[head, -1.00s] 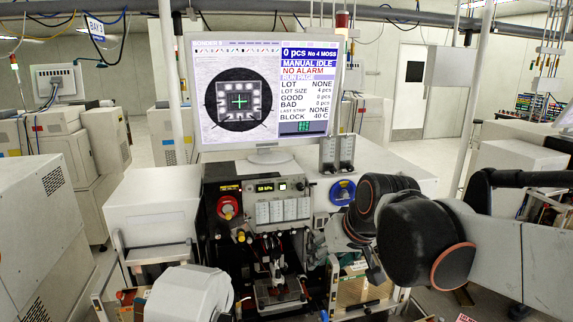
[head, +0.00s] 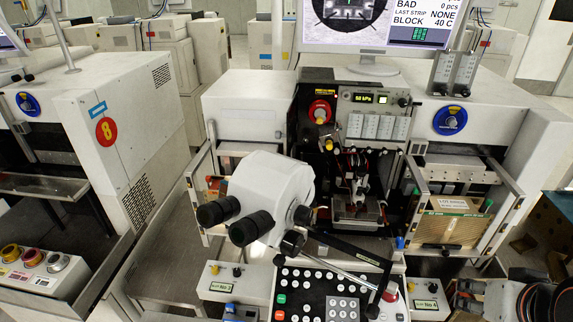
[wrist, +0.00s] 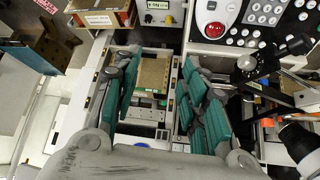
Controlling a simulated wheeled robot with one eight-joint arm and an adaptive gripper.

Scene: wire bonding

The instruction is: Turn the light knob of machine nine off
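Machine nine (head: 250,85) stands at the centre of the head view; its monitor is cut off at the top. I cannot tell which control is the light knob. A small black knob (head: 433,287) is on the box marked No 4 at the front right, and another (head: 237,272) is on the front-left box. The No 4 box's black knob also shows at the top of the wrist view (wrist: 148,18). My gripper (wrist: 160,85) is open and empty, its teal-padded fingers wide apart above the machine's right part.
A white microscope (head: 270,190) juts out over the front. A button panel (head: 325,296) with a red button (head: 390,294) lies between the two boxes. A machine with a red 8 disc (head: 106,131) stands left. A thin dark arm (head: 350,248) crosses above the panel.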

